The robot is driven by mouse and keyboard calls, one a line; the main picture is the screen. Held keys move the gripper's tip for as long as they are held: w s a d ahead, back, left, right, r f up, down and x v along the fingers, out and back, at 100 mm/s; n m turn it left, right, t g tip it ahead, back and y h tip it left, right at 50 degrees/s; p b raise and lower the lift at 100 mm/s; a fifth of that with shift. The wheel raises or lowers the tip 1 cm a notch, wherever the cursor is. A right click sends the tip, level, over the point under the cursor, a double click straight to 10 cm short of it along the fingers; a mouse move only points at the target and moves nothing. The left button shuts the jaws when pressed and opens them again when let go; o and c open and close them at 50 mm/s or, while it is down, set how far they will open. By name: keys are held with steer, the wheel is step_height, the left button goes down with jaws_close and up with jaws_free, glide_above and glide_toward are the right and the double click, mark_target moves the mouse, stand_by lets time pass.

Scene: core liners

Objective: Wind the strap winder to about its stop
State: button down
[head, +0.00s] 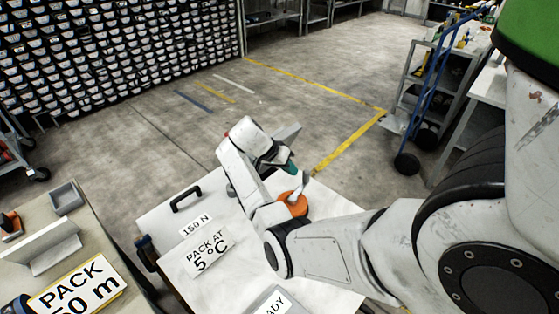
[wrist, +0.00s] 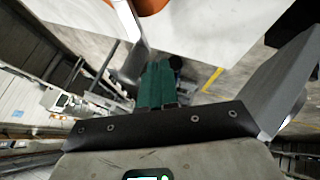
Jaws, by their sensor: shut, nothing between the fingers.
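What looks like the strap winder is an orange round part (head: 293,205) with a pale grey crank or lever (head: 303,185) standing up from it, on the white table. My forearm hides part of it in the head view. In the wrist view its orange edge (wrist: 150,5) and a pale grey bar (wrist: 128,22) show at the top. My gripper (head: 291,168) has teal fingers and is just above and beside the lever in the head view. In the wrist view the fingers (wrist: 156,66) are together and empty, close to the bar; I cannot tell whether they touch it.
The white table (head: 160,218) bears a black handle (head: 186,198), a "150 N" card (head: 196,225), a "PACK AT 5 °C" card (head: 207,252) and a partly cut-off grey plate (head: 268,302). A bench (head: 95,238) with a "PACK" sign (head: 78,288) stands left. A blue hand truck (head: 433,85) stands right.

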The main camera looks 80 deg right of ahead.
steer(key=shift+s+a, duration=0.1)
steer(key=shift+s, duration=0.6)
steer(key=shift+s, duration=0.15)
steer(key=shift+s+p, duration=0.5)
steer(key=shift+s, duration=0.1)
steer(key=shift+a+r, duration=0.1)
